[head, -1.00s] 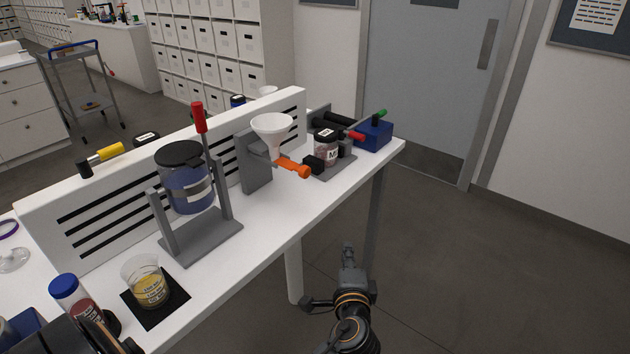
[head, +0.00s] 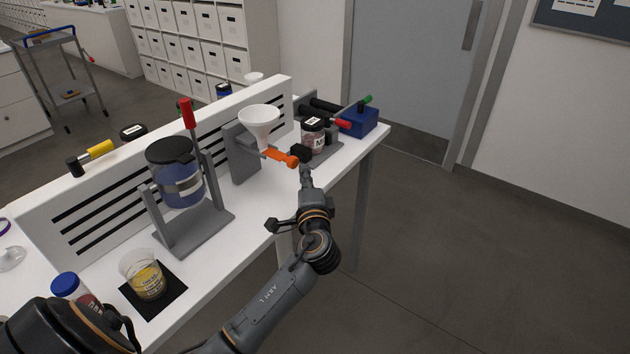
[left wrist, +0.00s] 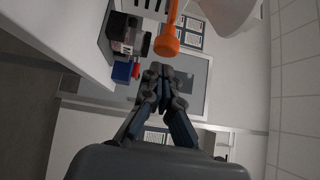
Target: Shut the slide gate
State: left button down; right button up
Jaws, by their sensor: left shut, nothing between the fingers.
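The slide gate shows as an orange handle (head: 281,157) sticking out below the white funnel (head: 259,122) on a grey stand (head: 243,158). The handle points toward the table's front edge and ends in a round knob. My left gripper (head: 305,171) is shut and empty, just to the right of the knob, and I see no clear contact. In the left wrist view the orange knob (left wrist: 166,44) is just beyond my closed fingertips (left wrist: 163,84), with the funnel (left wrist: 228,10) at the upper right. The slide plate itself is hidden. My right gripper is not in view.
A labelled jar (head: 312,135) in a clamp fixture and a blue box (head: 358,122) stand right of the gate. A blue jar (head: 176,178) in a grey frame with a red lever stands left. A slotted white panel (head: 100,208) runs behind. The space off the front edge is clear.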

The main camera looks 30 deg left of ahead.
aim_at(289, 166)
pick_arm(q)
jog(key=shift+a+r, duration=0.1)
jog(key=shift+a, duration=0.55)
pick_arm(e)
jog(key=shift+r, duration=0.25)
pick_arm(q)
jog(key=a, duration=0.3)
jog(key=shift+w+a, duration=0.1)
jog(key=shift+a, duration=0.05)
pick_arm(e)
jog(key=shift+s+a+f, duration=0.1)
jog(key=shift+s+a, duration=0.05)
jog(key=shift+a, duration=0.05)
pick_arm(q)
jog(key=shift+r, duration=0.1)
